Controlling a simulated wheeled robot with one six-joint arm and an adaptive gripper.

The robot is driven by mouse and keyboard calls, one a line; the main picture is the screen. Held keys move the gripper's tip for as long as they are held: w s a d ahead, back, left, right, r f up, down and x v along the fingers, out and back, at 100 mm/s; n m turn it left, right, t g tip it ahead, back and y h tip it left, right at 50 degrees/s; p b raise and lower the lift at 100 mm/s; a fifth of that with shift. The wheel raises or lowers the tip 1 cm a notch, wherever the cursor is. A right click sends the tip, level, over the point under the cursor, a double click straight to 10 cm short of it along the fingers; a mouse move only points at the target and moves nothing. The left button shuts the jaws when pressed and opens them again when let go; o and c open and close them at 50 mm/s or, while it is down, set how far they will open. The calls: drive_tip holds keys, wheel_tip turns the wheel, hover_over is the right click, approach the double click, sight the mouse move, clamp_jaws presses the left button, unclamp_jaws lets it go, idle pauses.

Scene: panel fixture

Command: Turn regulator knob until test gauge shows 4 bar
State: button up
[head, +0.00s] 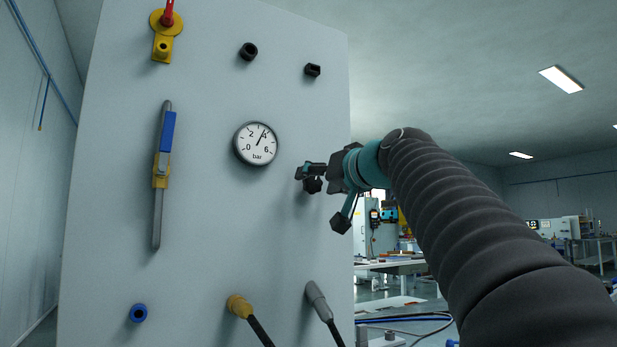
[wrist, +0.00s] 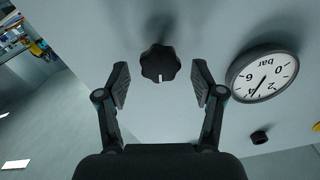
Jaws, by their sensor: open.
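The regulator knob (wrist: 160,64) is black and lobed with a white mark pointing down in the wrist view; in the head view, the knob (head: 312,185) is partly crowded by my gripper. My gripper (wrist: 160,82) is open, with one finger on each side of the knob and visible gaps to both. In the head view, my gripper (head: 324,196) is close to the panel at its right side. The test gauge (head: 256,144) has a white dial marked in bar, and its needle points up and right, close to the 4. The gauge (wrist: 262,77) appears upside down in the wrist view.
The pale panel (head: 210,220) also carries a blue-handled valve (head: 162,160), a yellow fitting with a red handle (head: 163,35), black stubs (head: 248,51), a blue port (head: 138,313) and two cabled connectors (head: 240,306) below. The panel face around the knob is clear.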

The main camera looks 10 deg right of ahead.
drive_tip(key=shift+w+a, duration=0.25)
drive_tip(key=shift+w, duration=0.45)
drive_tip(key=c, duration=1.2)
drive_tip(key=shift+o, duration=0.2)
drive_tip(key=shift+n, duration=0.3)
drive_tip(key=n+b, duration=0.2)
drive_tip(key=n, duration=0.2)
drive_tip(key=shift+s+a+n+b, duration=0.1)
drive_tip(key=shift+n+b, duration=0.25)
drive_tip(key=shift+n, duration=1.05)
